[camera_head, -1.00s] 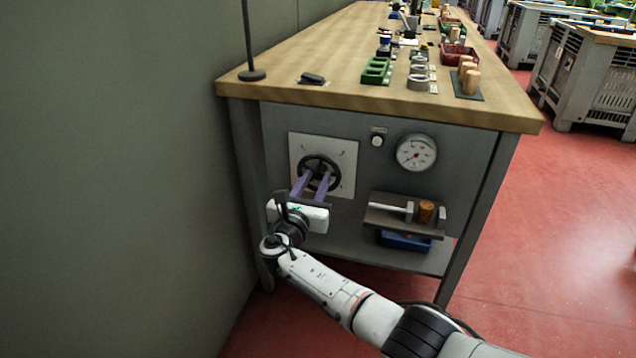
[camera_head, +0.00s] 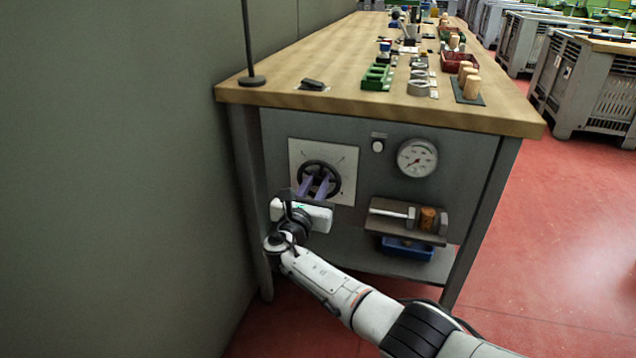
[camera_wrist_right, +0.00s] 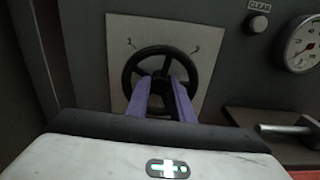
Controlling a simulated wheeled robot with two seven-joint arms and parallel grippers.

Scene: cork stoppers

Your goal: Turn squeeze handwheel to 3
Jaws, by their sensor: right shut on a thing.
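The black squeeze handwheel (camera_head: 319,164) sits on a light square plate (camera_head: 347,155) on the end panel of the bench. It has a round rim with spokes and also shows in the wrist view (camera_wrist_right: 160,51). The plate carries small marks near its upper corners, too small to read for sure. My right gripper (camera_head: 317,186) points at the wheel, its purple fingers shut on the handwheel near its middle. In the wrist view the fingers (camera_wrist_right: 161,90) reach in front of the hub and lower rim, hiding them partly. My left gripper is not in view.
Right of the wheel are a clear button (camera_head: 378,146) and a round dial gauge (camera_head: 417,158). Below them a shelf holds a clamp-like metal part and a cork (camera_head: 428,219), above a blue bin (camera_head: 407,248). A wall stands close on the left.

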